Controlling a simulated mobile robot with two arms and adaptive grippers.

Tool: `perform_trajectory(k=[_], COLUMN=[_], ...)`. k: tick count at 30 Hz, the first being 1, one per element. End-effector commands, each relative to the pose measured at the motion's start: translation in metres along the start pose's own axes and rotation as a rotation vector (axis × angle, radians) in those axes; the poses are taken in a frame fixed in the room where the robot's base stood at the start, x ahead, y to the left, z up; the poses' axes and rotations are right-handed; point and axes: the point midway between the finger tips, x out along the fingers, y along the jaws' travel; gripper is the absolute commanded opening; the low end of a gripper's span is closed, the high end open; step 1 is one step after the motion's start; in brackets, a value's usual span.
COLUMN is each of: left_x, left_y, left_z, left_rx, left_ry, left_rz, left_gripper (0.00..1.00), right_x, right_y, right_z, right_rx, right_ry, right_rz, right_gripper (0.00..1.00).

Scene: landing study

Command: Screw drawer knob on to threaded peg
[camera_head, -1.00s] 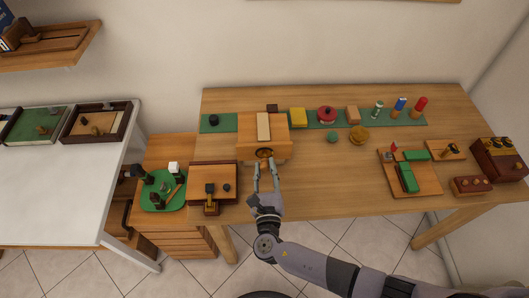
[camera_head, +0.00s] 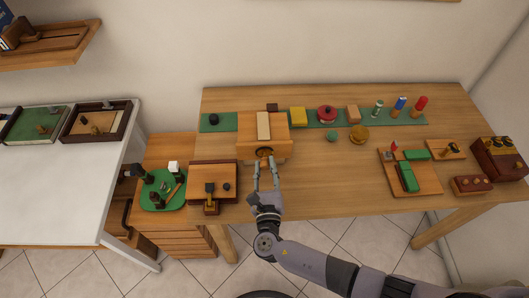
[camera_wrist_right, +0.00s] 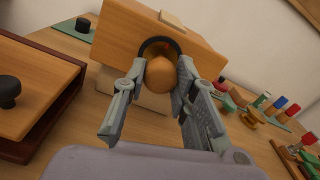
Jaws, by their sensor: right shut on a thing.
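The drawer knob (camera_wrist_right: 161,75) is a round orange-brown wooden ball, seen between the fingers of my right gripper (camera_wrist_right: 158,85) in the right wrist view. My right gripper (camera_head: 266,166) is shut on it at the front of a wooden drawer block (camera_head: 247,152). A dark ring (camera_wrist_right: 150,44) shows on the block's front face right behind the knob; it also shows in the head view (camera_head: 264,151). The threaded peg is hidden behind the knob, and I cannot tell how far the knob sits on it. My left gripper is not in view.
A wooden box with a dark knob (camera_head: 226,187) stands left of the drawer block. Green strips with several small objects, including a yellow block (camera_head: 298,116) and a red round piece (camera_head: 326,114), lie behind.

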Motion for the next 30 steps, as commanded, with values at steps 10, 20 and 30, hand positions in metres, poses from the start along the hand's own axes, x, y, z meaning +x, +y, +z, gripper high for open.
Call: perform_trajectory(k=[10, 20, 30], left_x=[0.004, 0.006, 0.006], left_y=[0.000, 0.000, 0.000], left_z=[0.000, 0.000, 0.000], left_rx=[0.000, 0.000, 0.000], left_ry=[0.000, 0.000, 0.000], left_rz=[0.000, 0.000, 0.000], left_gripper=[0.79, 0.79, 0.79], right_x=[0.009, 0.017, 0.019], right_y=[0.000, 0.000, 0.000], right_z=[0.000, 0.000, 0.000], right_rx=[0.000, 0.000, 0.000], right_ry=[0.000, 0.000, 0.000], right_rz=[-0.001, 0.000, 0.000], right_gripper=[0.00, 0.00, 0.00])
